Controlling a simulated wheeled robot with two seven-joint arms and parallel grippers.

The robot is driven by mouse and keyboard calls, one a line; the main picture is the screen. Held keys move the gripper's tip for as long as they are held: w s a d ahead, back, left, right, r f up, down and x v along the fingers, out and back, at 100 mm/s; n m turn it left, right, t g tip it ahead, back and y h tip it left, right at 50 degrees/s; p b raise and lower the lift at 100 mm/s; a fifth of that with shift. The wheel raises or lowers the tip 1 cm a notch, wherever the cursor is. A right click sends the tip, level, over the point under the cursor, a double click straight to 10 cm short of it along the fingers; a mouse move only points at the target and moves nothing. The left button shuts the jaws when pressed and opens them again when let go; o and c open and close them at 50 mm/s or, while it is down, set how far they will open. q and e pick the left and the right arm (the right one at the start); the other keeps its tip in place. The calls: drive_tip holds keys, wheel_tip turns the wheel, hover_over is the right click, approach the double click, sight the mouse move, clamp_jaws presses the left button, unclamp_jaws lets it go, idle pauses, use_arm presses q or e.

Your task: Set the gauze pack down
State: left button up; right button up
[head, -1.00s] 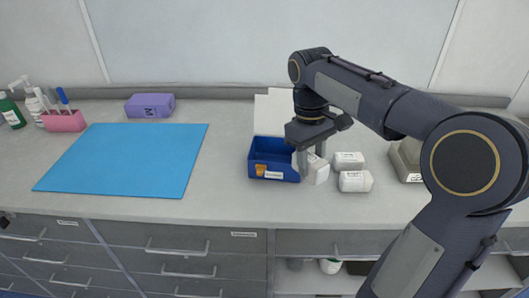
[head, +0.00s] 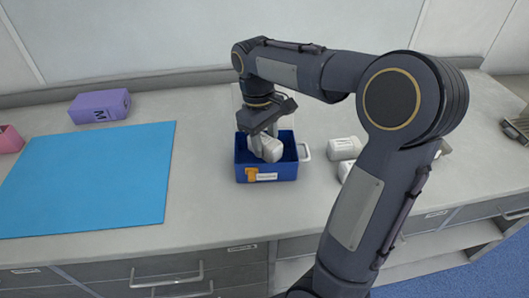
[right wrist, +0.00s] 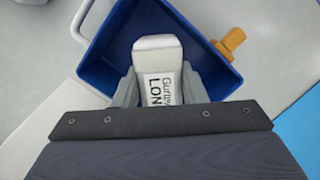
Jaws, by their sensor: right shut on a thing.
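My right gripper (head: 262,150) is shut on a white gauze pack (head: 271,149), which has dark printed letters in the right wrist view (right wrist: 159,72). The pack is over the opening of a blue bin (head: 268,172), which also shows in the right wrist view (right wrist: 106,62). The pack sits between the bin's walls in the head view, its lower part seeming to dip inside. I cannot tell whether it touches the bin floor. The bin has an orange clip and a white label on its front. My left gripper is not in view.
More white packs (head: 343,148) lie right of the bin, partly behind my right arm. A blue mat (head: 90,178) covers the counter at left, with a purple box (head: 100,106) behind it and a pink holder (head: 10,140) at the left edge. Counter between mat and bin is clear.

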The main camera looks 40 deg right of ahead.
sight(266, 152)
drive_tip(key=shift+f, duration=1.8)
drive_tip(key=o, duration=1)
drive_tip(key=shift+f, duration=0.1)
